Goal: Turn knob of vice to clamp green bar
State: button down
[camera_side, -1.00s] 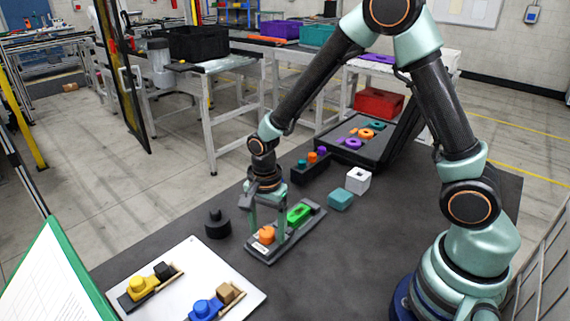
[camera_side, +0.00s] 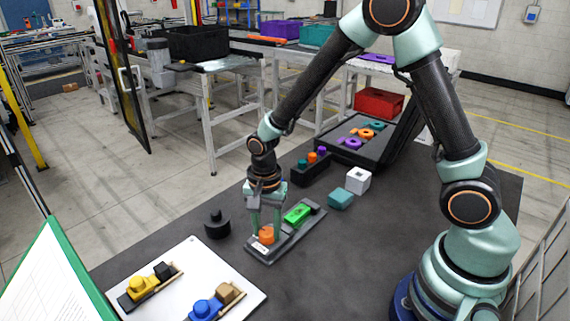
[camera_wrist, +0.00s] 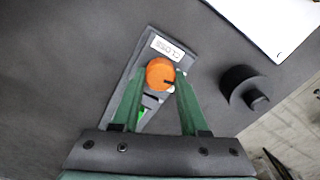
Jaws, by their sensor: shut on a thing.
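The grey vice (camera_side: 282,244) lies on the dark table, with a round orange knob (camera_side: 266,236) at its near end and the green bar (camera_side: 298,214) further back on it. My gripper (camera_side: 265,230) points down over the knob and is shut on it, one finger on each side. In the wrist view the orange knob (camera_wrist: 160,72) sits between the fingertips of my gripper (camera_wrist: 160,78), with a dark mark on its top. A white label (camera_wrist: 168,48) reading "CLOSE" lies beside it. Only a sliver of the green bar (camera_wrist: 141,116) shows there.
A black stepped cylinder (camera_side: 217,224) stands left of the vice. A white board (camera_side: 190,268) with yellow and blue fixtures lies at the front left. A teal block (camera_side: 341,199) and a white box (camera_side: 358,180) stand behind right. The table right of the vice is clear.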

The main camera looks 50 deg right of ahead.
jog(key=n, duration=0.8)
jog(key=shift+a, duration=0.1)
jog(key=n, duration=0.3)
jog(key=shift+n, duration=0.4)
jog(key=shift+a+n, duration=0.1)
jog(key=shift+n, duration=1.8)
jog(key=shift+c, duration=2.2)
grip_release()
jog(key=shift+w, duration=0.1)
